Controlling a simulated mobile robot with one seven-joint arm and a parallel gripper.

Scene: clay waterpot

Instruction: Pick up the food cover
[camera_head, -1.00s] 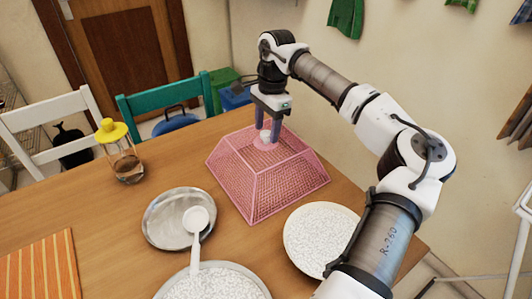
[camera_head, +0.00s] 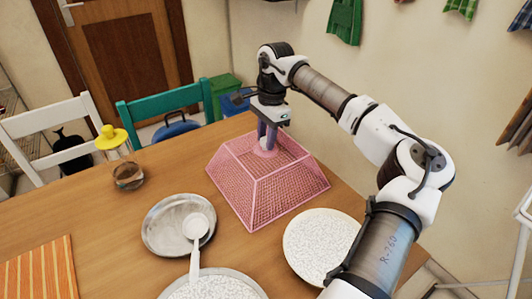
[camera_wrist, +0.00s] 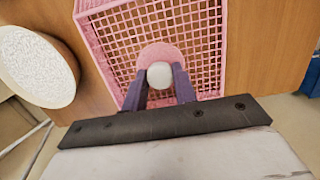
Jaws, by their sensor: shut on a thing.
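The pink mesh food cover (camera_head: 270,185) is a four-sided truncated pyramid on the wooden table (camera_head: 110,215). It looks level, with its lower rim at or very near the tabletop; I cannot tell whether there is a gap. My gripper (camera_head: 267,146) points down at its top. In the wrist view, my gripper (camera_wrist: 159,82) has its two purple fingers on either side of the round white knob (camera_wrist: 160,74), shut on it. The knob sits on a pink disc (camera_wrist: 146,58) in the middle of the mesh top (camera_wrist: 195,40).
A plate of white grains (camera_head: 320,246) stands close to the cover's right front. A metal plate (camera_head: 160,232) with a white ladle (camera_head: 196,228) is front left. Chairs line the far edge; a wall is at right.

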